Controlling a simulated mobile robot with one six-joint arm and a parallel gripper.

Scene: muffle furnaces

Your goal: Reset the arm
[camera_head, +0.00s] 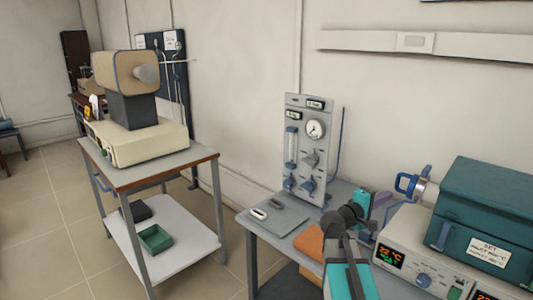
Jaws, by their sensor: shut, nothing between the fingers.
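My arm (345,278) rises from the bottom edge, right of the middle, with teal links and dark grey joints. Its far end is above the right bench, in front of the gap between the gas panel and the teal furnace. My gripper (380,207) is at that end, small and partly hidden behind the arm's joints. It is shut, with nothing seen held in it. The fingertips are hard to make out.
The teal furnace (490,205) sits on a control unit (420,262) at right, close to my arm. A blue handle (408,184) is beside it. A cart (150,172) is at left. Floor between is clear.

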